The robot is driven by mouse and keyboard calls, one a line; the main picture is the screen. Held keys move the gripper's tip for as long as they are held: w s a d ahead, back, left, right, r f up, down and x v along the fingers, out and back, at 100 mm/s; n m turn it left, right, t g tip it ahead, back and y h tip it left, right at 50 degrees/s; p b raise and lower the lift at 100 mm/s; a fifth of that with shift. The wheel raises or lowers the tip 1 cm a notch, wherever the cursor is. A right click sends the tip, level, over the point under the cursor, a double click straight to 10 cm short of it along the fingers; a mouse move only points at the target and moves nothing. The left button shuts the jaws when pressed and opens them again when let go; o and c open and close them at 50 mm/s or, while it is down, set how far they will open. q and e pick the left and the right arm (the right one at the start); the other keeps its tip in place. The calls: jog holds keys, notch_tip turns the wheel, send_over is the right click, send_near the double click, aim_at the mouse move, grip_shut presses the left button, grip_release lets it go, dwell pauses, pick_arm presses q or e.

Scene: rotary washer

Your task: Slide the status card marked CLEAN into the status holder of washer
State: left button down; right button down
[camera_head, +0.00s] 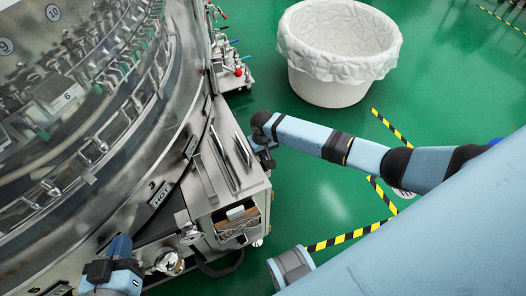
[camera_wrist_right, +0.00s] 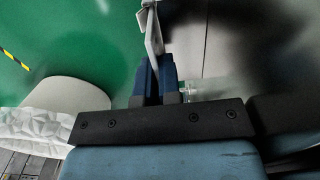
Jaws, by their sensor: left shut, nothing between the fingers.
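My right gripper (camera_head: 266,156) is at the right side of the washer's steel side cabinet (camera_head: 190,180). In the right wrist view its two blue fingers (camera_wrist_right: 155,85) are close together on a thin pale plate, seen nearly edge-on, which looks like the status card (camera_wrist_right: 153,38). Its marking cannot be read. A small bent pale piece (camera_wrist_right: 144,17) shows at the plate's far end; I cannot tell whether it is the status holder or whether they touch. My left gripper (camera_head: 120,246) is shut and empty at the bottom left, beside the washer (camera_head: 115,130).
An open compartment (camera_head: 238,222) in the cabinet front holds brown and white items. A white lined bin (camera_head: 335,50) stands on the green floor behind the right arm. Valves with red handles (camera_head: 238,72) project at the washer's far side.

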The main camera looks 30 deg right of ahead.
jog(key=shift+f, duration=0.15)
jog(key=c, duration=1.2)
grip_release()
jog(key=shift+c, duration=0.2)
jog(key=o, duration=0.4)
